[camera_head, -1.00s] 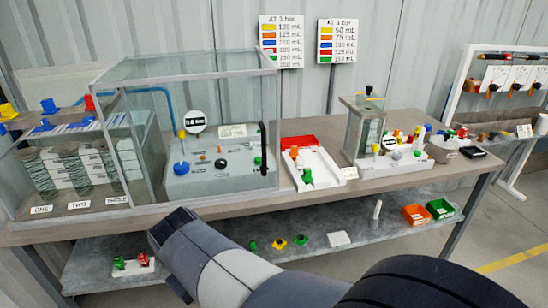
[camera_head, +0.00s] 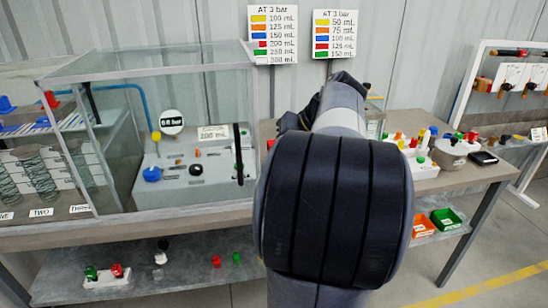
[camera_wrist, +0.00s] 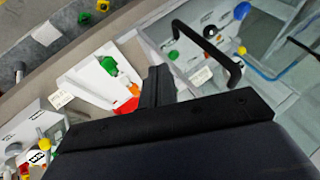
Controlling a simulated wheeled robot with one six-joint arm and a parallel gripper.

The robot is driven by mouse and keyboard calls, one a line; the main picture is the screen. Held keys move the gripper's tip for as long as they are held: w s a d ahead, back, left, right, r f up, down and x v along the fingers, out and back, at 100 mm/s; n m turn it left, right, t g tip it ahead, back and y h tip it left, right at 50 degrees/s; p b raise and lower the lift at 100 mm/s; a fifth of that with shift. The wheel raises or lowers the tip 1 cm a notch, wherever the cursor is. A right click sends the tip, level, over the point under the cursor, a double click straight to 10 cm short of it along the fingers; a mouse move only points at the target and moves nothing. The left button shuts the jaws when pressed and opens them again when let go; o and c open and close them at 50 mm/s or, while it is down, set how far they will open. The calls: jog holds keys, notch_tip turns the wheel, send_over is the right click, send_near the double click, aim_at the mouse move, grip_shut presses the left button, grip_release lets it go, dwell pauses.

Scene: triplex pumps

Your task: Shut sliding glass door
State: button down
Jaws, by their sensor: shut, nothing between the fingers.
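The glass case (camera_head: 140,68) stands on the bench at the left of the head view. Its sliding glass door has a black upright handle (camera_head: 238,155) towards the case's right side. The handle also shows in the wrist view (camera_wrist: 207,45) as a bent black bar standing off the glass. My gripper (camera_wrist: 157,75) is shut and empty in the wrist view, to the left of the handle and apart from it. In the head view my arm hides the gripper. I cannot tell how far the door stands open.
A white tray (camera_wrist: 85,85) with green, orange and red parts lies beside the gripper. Another pump unit (camera_head: 425,168) with coloured knobs stands right on the bench (camera_head: 130,238). A lower shelf holds small fittings and an orange bin (camera_head: 419,227). A grey wall stands behind.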

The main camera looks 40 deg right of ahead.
jog(key=w+a+f, duration=0.4)
jog(key=w+f, duration=0.3)
jog(key=w, duration=0.1)
jog(key=shift+p, duration=0.4)
jog(key=shift+w+a+f, duration=0.1)
jog(key=w+a+p, duration=0.3)
jog(key=w+a, duration=0.4)
jog(key=a, duration=0.5)
jog(key=w+a+p, duration=0.2)
jog(key=w+a, duration=0.5)
jog(key=a, duration=0.4)
jog(key=w+a+p, duration=0.3)
jog(key=w+a, duration=0.5)
jog(key=a, duration=0.4)
jog(key=shift+a+p, duration=0.35)
jog(key=shift+s, duration=0.1)
